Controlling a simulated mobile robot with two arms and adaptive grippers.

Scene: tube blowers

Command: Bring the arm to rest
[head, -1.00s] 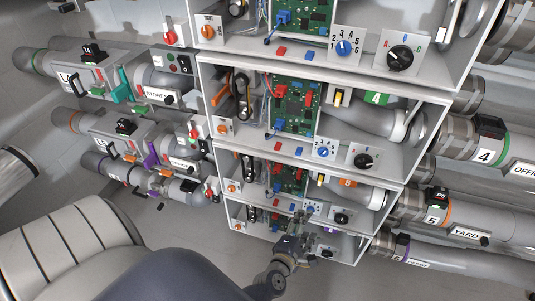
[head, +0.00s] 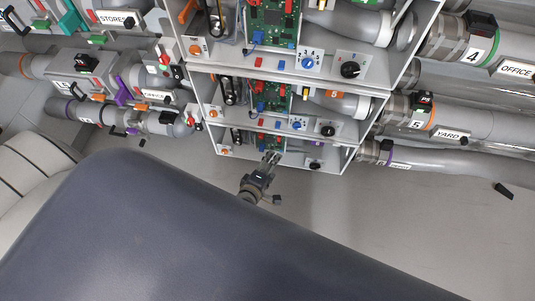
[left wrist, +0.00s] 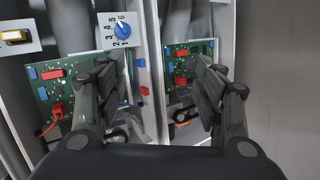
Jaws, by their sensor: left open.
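My left gripper (head: 271,158) is open and empty in the head view, at the front of the lowest cabinet bay. In the left wrist view its two dark fingers (left wrist: 155,82) stand apart, with shelf edges and circuit boards behind them. I cannot tell whether it touches the cabinet. A green circuit board (left wrist: 65,85) shows behind the left finger and another board (left wrist: 190,62) behind the right one. My large dark arm link fills the lower part of the head view. My right gripper is not in view.
The white cabinet (head: 371,89) has stacked bays with boards, blue dials and black knobs (head: 350,69). Labelled pipes run at right, including YARD (head: 450,134) and OFFICE (head: 515,70). More valved pipes (head: 85,67) are at left.

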